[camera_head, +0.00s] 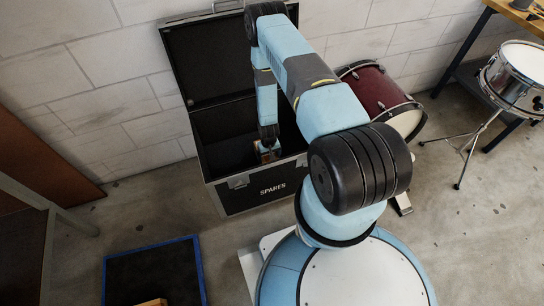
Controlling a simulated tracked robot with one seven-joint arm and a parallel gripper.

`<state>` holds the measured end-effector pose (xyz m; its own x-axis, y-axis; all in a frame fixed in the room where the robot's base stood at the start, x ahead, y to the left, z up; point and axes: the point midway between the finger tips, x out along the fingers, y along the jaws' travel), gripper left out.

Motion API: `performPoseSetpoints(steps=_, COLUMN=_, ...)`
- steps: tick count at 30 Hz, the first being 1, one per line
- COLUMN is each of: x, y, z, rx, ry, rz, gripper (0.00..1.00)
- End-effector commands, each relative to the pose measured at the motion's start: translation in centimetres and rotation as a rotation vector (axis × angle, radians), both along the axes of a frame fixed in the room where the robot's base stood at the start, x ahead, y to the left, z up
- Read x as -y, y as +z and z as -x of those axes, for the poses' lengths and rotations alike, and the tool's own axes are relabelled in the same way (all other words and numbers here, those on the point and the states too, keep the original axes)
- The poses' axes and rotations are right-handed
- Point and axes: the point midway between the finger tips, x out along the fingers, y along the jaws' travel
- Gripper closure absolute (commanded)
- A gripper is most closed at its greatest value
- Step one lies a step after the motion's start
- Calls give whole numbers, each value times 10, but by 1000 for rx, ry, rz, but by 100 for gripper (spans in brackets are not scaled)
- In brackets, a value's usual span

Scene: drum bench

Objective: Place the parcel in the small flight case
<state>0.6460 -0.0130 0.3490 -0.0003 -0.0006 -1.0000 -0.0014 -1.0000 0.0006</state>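The flight case (262,196) is black with silver edges and marked "SPARES". It stands on the floor against the wall with its lid (205,60) raised. My arm reaches over it, and my gripper (267,153) points down inside the case opening, near the front wall. A small brownish thing (266,157) shows at the fingertips. It may be the parcel, but it is too small and covered to be sure. Whether the fingers are open or shut on it cannot be made out. The case floor is dark and partly hidden by my arm.
A black mat with a blue border (150,265) lies at lower left, with a tan object (153,302) cut off by the frame edge. A red bass drum (377,92), a snare on a stand (513,80) and a workbench (515,18) stand right.

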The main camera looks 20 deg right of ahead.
Motion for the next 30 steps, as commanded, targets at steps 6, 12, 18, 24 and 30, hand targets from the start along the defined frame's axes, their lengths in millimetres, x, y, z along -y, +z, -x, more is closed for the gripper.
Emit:
performPoseSetpoints(steps=6, x=0, y=-8, z=-1, rx=1, ry=0, rz=0, gripper=77)
performPoseSetpoints(steps=12, x=0, y=-9, z=0, rx=1, ry=0, rz=0, gripper=77)
performPoseSetpoints(steps=18, x=0, y=-9, z=0, rx=0, ry=0, rz=0, gripper=0)
performPoseSetpoints(steps=24, x=0, y=-7, z=0, rx=0, ry=1, rz=0, gripper=0)
performPoseSetpoints(steps=30, x=0, y=12, z=-1, rx=1, ry=1, rz=0, gripper=0)
